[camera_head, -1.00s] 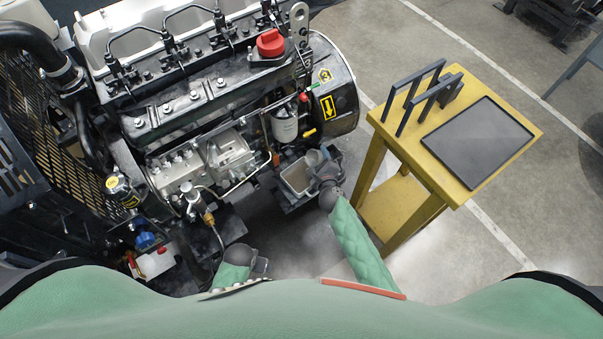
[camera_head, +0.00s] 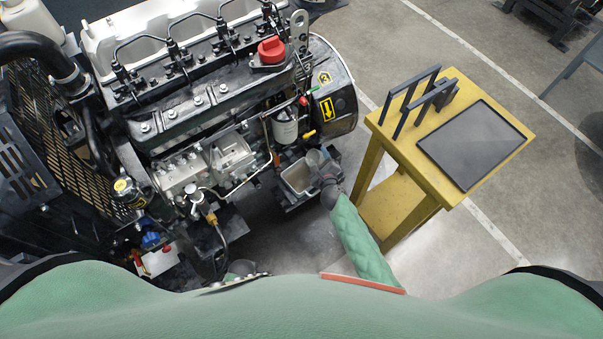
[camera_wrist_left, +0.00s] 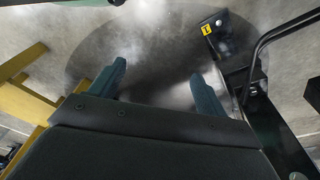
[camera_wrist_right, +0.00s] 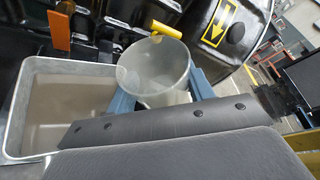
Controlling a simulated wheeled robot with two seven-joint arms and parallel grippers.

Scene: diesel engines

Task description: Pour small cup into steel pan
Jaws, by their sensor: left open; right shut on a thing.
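The small cup (camera_wrist_right: 157,68) is a pale, translucent round cup held between the blue fingers of my right gripper (camera_wrist_right: 160,98). In the right wrist view its mouth faces the camera, beside the pan's right edge. In the head view the cup (camera_head: 314,158) shows small at my right gripper (camera_head: 326,172). The steel pan (camera_wrist_right: 24,112) is a rectangular metal tray with a dull brownish-grey inside; it also shows in the head view (camera_head: 288,184). Whether the cup holds anything is unclear. My left gripper (camera_wrist_left: 160,85) is open and empty over bare floor.
The diesel engine (camera_head: 190,120) stands directly behind the pan and cup. A yellow table (camera_head: 455,185) with a dark flat panel (camera_head: 475,145) and grey upright frames (camera_head: 425,100) stands to the right. Open floor lies in front of the pan.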

